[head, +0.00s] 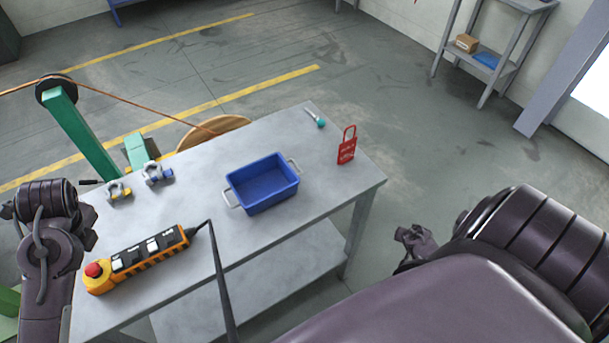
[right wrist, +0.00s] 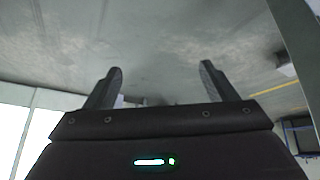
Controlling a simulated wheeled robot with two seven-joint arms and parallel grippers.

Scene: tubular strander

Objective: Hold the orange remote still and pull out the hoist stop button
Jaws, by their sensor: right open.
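The orange remote (head: 176,239) lies on the near left part of the grey table. Its red stop button (head: 94,270) is at its left end, and a black cable (head: 216,262) leaves its right end. My left arm stands at the table's left edge, apart from the remote; its gripper jaws cannot be made out. My right gripper (head: 415,241) is off the table's right side, far from the remote and partly behind my own arm. In the right wrist view my right gripper (right wrist: 162,72) is open with nothing between its fingers.
A blue bin (head: 262,186) stands mid-table. Two shackles (head: 157,173) lie at the back left, and a red lockout tag (head: 347,146) and a teal-tipped tool (head: 317,118) at the far right. The table (head: 200,205) is clear between the remote and bin. A green post (head: 80,133) rises behind.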

